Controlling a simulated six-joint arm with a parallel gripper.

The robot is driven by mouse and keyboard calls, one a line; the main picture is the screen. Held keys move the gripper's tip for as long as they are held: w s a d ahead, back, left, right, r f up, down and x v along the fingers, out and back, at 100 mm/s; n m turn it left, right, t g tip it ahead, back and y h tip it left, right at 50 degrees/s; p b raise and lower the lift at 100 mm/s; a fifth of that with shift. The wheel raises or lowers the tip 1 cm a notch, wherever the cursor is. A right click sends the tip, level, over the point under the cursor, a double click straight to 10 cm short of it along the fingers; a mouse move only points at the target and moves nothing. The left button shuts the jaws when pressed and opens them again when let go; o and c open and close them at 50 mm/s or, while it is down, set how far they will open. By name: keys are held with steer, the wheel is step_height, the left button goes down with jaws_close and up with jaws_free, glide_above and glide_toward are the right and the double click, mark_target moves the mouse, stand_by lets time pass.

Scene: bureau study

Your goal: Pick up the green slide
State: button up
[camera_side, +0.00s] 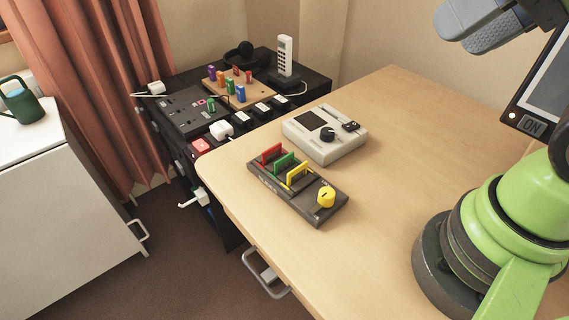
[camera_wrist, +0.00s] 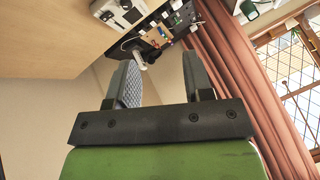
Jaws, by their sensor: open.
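The green slide (camera_side: 284,163) stands upright in a dark slide holder (camera_side: 305,204) on the wooden desk, in the side view. A red slide (camera_side: 271,153) stands on one side of it and a yellow slide (camera_side: 299,174) on the other. A yellow knob (camera_side: 326,197) sits on the holder's right end. My gripper (camera_side: 466,27) is at the top right of the side view, high above the desk and well away from the slide. Its two fingers (camera_wrist: 163,80) are apart and empty in the wrist view. I cannot make out the green slide in the wrist view.
A pale box with a black knob (camera_side: 324,135) stands just behind the holder. The desk's right part (camera_side: 400,130) is clear.

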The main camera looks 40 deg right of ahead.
steer(key=o, duration=0.7)
steer(key=n+g+h, duration=0.2)
steer(key=n+g, duration=0.3)
steer(key=g, duration=0.2)
glide_above(284, 158)
step_height(284, 158, down, 21)
steer(key=shift+f, duration=0.1)
steer(key=shift+m, duration=0.3)
steer(key=shift+w+f, duration=0.1)
steer(key=shift+f, duration=2.95)
